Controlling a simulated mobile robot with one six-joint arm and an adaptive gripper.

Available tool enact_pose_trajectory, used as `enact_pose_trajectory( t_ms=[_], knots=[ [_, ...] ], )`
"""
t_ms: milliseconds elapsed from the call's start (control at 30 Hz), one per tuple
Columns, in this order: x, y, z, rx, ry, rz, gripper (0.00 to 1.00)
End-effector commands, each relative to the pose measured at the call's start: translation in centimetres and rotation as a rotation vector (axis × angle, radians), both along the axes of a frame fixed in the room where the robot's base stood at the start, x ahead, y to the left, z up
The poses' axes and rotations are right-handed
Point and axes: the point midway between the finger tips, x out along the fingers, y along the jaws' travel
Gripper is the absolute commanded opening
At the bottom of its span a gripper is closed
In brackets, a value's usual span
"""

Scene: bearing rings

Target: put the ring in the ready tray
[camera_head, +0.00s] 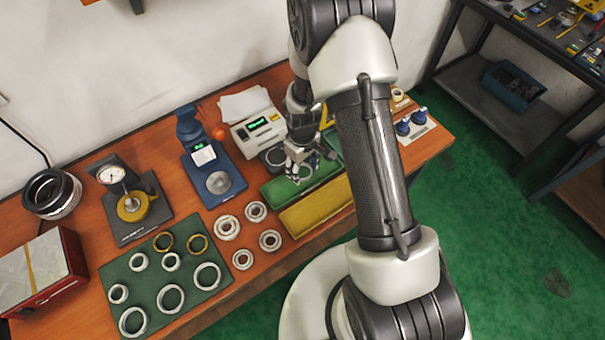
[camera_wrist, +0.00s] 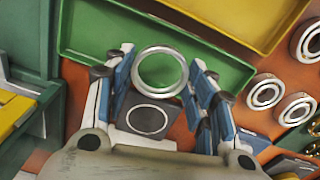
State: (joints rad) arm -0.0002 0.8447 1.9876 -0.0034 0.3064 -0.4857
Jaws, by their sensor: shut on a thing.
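My gripper (camera_head: 298,173) is shut on a pale metal ring (camera_wrist: 160,49). In the wrist view the ring sits upright in the picture between the fingertips of my gripper (camera_wrist: 155,73), its open middle showing green. In the head view my gripper is over the green tray (camera_head: 276,192), and the ring is small and partly hidden by the fingers. The green tray (camera_wrist: 95,30) lies behind the ring in the wrist view, with its near edge close to the fingertips. I cannot read any label saying which tray is the ready one.
A yellow tray (camera_head: 318,207) lies in front of the green one. Several loose rings (camera_head: 227,227) lie left of it, and more are on a dark green mat (camera_head: 190,320). A blue scale (camera_head: 219,183) and a grey device with a green display (camera_head: 258,127) stand behind.

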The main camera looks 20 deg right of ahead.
Motion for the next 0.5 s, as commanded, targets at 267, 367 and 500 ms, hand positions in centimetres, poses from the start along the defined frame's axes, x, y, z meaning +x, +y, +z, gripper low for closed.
enact_pose_trajectory(
  t_ms=[267, 367, 500],
  knots=[
    [-0.1, 0.0, -3.7, -0.001, 0.003, 0.000, 0.24],
    [-0.1, 0.0, -3.6, 0.000, 0.001, 0.000, 0.24],
    [-0.1, 0.0, -3.6, 0.000, 0.002, 0.000, 0.24]
  ],
)
